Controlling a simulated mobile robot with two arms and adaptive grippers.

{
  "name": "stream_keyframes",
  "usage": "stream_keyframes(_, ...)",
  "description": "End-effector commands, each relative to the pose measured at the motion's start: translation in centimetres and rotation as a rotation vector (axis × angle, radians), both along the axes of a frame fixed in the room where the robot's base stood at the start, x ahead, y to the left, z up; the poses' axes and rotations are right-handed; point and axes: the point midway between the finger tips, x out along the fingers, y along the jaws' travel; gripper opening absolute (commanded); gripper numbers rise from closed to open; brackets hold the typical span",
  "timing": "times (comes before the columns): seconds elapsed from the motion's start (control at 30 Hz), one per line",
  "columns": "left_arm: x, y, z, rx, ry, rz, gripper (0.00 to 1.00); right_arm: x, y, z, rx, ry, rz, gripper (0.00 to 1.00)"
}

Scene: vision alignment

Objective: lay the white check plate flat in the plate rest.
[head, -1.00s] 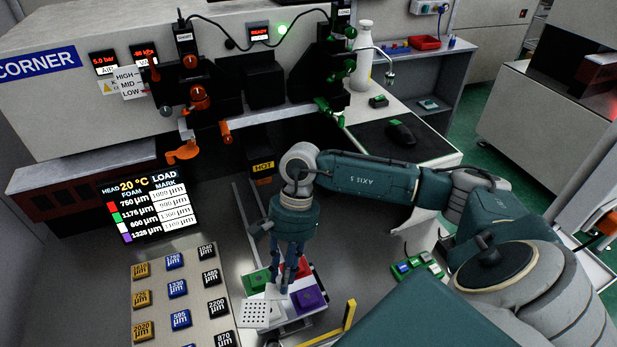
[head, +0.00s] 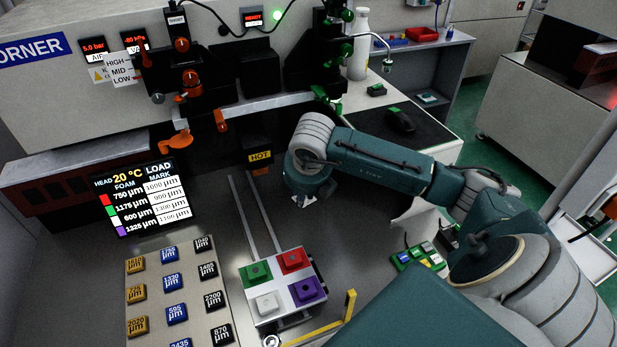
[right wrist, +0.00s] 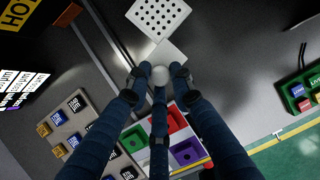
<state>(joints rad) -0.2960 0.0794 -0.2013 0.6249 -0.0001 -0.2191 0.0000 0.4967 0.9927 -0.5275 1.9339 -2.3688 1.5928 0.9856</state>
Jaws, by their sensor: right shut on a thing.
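The white check plate (right wrist: 158,14) is a small square with rows of dark holes and a plain tab (right wrist: 166,53). In the right wrist view it sits just past the fingertips of my right gripper (right wrist: 158,80), which is shut at a round white knob by the tab. In the head view only a white sliver of the plate (head: 307,200) shows under my right wrist, over the dark bench; the fingers are hidden there. I cannot tell how high it hangs. I cannot make out the plate rest. My left gripper is not in view.
A pale block (head: 270,320) with green, red, white and purple pads stands in front, beside a yellow bracket (head: 347,305). A board of labelled tiles (head: 150,318) lies to its left. Two rails (head: 252,215) run along the bench. The machine with a HOT sign (head: 260,156) is behind.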

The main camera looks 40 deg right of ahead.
Motion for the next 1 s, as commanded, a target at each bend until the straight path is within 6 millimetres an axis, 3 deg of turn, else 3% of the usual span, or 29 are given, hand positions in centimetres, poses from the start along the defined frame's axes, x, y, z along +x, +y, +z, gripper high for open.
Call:
stream_keyframes(0.1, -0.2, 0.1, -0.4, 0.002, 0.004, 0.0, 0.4, 0.8, -1.5, 0.5, 0.003, -0.001, -0.207, 0.0)
stream_keyframes(0.27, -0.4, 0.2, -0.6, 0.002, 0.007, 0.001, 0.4, 1.1, -2.7, 0.8, 0.002, 0.002, -0.351, 0.0)
stream_keyframes(1.0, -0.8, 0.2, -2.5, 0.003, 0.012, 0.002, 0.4, 4.6, -7.8, -0.7, 0.003, 0.003, -0.368, 0.0)
